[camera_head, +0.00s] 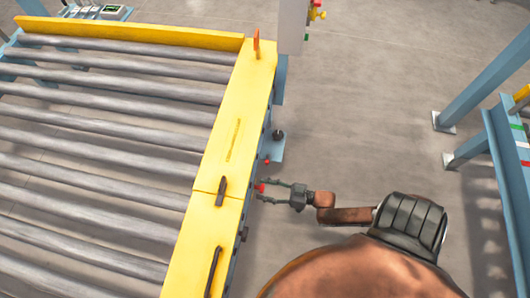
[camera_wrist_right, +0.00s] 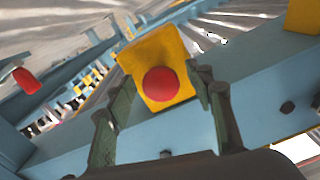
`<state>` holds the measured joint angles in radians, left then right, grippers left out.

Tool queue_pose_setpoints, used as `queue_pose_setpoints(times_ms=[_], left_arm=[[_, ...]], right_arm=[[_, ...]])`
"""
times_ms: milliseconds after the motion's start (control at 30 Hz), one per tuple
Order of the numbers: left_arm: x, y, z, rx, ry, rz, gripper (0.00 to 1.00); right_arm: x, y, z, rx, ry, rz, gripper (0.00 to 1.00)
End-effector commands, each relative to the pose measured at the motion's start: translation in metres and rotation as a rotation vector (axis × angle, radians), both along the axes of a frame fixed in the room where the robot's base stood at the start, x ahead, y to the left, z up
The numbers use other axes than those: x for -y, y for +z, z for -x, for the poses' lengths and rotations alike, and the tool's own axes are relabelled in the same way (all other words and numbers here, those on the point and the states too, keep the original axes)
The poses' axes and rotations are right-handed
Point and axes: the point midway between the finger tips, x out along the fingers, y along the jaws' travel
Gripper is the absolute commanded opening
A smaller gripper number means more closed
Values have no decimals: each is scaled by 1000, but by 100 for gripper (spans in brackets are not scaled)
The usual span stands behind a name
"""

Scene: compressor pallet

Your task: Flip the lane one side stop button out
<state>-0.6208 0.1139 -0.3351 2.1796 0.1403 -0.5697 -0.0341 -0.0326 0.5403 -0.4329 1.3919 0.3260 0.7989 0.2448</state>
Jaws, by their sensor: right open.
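The stop button is a red round knob (camera_wrist_right: 161,84) on a yellow box (camera_wrist_right: 159,50) on the blue side rail of the conveyor. In the head view the red knob (camera_head: 261,188) shows at the conveyor's right side. My right gripper (camera_head: 272,191) is open, its fingers pointing left at the button. In the right wrist view the right gripper's fingers (camera_wrist_right: 165,105) stand on either side of the knob, apart from each other. I cannot tell whether they touch the box. My left gripper is not in view.
The roller conveyor (camera_head: 229,135) with yellow edge plates fills the left. A second red part (camera_wrist_right: 26,81) shows left in the wrist view. A blue frame (camera_head: 490,145) stands at the right. Floor (camera_head: 350,110) between them is clear.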

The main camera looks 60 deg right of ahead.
Motion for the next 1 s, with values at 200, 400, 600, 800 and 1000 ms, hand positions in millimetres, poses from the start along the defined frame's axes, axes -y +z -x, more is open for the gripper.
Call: queue_pose_setpoints(times_ms=[200, 400, 600, 800, 1000], left_arm=[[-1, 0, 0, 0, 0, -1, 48], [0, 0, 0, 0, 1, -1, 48], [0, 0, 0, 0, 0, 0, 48], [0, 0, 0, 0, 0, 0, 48], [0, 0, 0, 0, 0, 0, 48]], right_arm=[[8, -1, 19, -3, -1, 1, 48], [25, -1, 58, -4, -2, 2, 48], [38, -1, 92, -3, -1, 2, 48], [46, -1, 109, -1, -2, 1, 48], [47, 0, 111, 1, -1, 0, 48]])
